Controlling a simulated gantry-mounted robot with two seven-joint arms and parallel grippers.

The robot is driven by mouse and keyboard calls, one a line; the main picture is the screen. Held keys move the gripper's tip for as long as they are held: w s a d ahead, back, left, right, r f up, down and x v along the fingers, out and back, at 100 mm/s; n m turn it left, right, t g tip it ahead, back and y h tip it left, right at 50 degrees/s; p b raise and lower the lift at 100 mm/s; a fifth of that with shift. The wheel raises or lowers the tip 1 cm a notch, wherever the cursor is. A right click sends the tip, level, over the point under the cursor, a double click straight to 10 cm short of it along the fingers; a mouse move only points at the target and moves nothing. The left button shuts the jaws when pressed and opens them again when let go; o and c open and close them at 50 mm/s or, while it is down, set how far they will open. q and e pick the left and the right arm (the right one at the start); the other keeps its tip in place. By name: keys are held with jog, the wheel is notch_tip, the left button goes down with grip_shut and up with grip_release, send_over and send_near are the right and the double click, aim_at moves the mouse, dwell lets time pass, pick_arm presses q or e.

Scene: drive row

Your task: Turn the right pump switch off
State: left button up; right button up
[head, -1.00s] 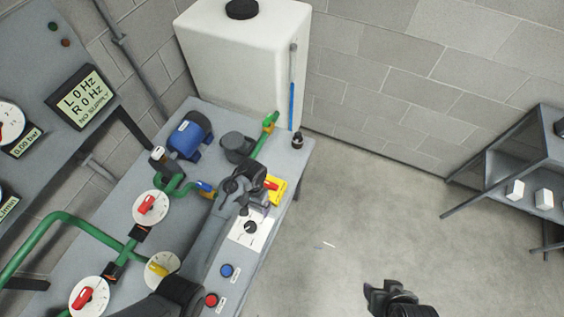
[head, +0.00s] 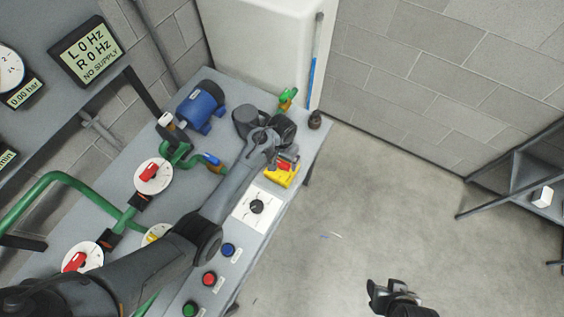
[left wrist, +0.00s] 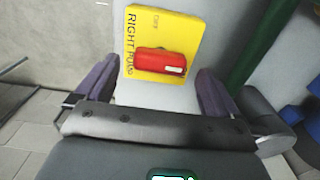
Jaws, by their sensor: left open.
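The right pump switch is a yellow plate (head: 281,179) near the bench's right edge in the head view, partly hidden by my left gripper (head: 284,160). In the left wrist view the plate (left wrist: 185,30) reads "RIGHT PUMP" down its left side and carries a red handle (left wrist: 160,62). The handle lies crosswise with a white mark at its right end. Small lettering at the plate's top is hard to read. My left gripper (left wrist: 157,78) is open, its fingers either side of the handle, apparently not touching it. My right gripper (head: 390,292) is low in the head view, away from the bench.
A white panel with a black knob (head: 257,206) and blue (head: 229,249) and red (head: 209,278) buttons lie along the bench edge. A blue motor (head: 202,105), green pipes and a small dark bottle (head: 315,119) are nearby.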

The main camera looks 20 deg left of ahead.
aim_at(282, 165)
pick_arm(q)
jog(key=shift+f, duration=1.25)
